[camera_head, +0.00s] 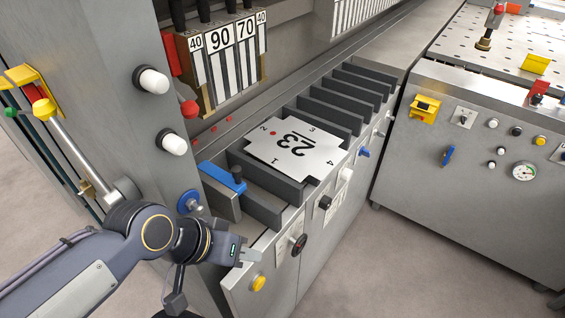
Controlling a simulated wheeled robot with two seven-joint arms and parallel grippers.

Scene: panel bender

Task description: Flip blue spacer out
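The blue spacer (221,176) is a blue bar lying across the front end of the grey bender bed, with a dark knob at its right end. My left gripper (254,257) is low at the front of the machine, below and slightly right of the spacer, apart from it. Its pale fingertips are small and seen at an angle, so I cannot tell whether they are open. Nothing shows held in it. My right gripper is not in view.
Dark ribs (330,112) stand farther back. A grey column rises at left. Floor is clear at lower right.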

